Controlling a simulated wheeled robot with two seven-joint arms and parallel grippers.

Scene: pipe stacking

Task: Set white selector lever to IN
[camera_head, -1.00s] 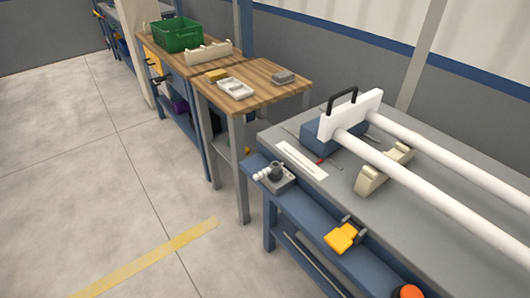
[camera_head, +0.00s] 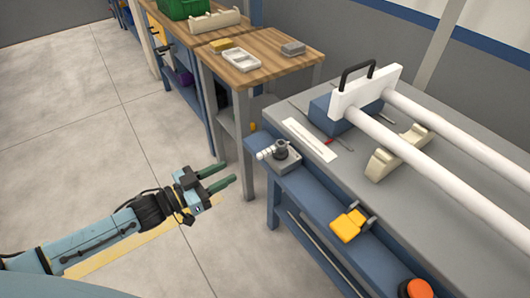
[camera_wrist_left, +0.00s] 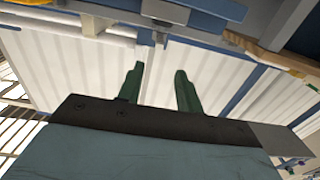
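The white selector lever (camera_head: 264,154) sits on a grey base (camera_head: 286,158) on the blue front ledge of the grey bench, near its left end. It points to the left. Which label it points at is too small to read. My left gripper (camera_head: 226,174) is to the left of the lever, apart from it, with its two green fingers spread and nothing between them. In the left wrist view the same fingers (camera_wrist_left: 158,85) are apart and empty. My right gripper shows in neither view.
The blue ledge (camera_head: 315,192) also carries a yellow pedal-like part (camera_head: 348,225) and an orange button (camera_head: 420,288). White pipes (camera_head: 440,180) lie across the grey bench. A wooden table (camera_head: 265,57) with a white tray (camera_head: 241,59) stands behind. The floor at left is clear.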

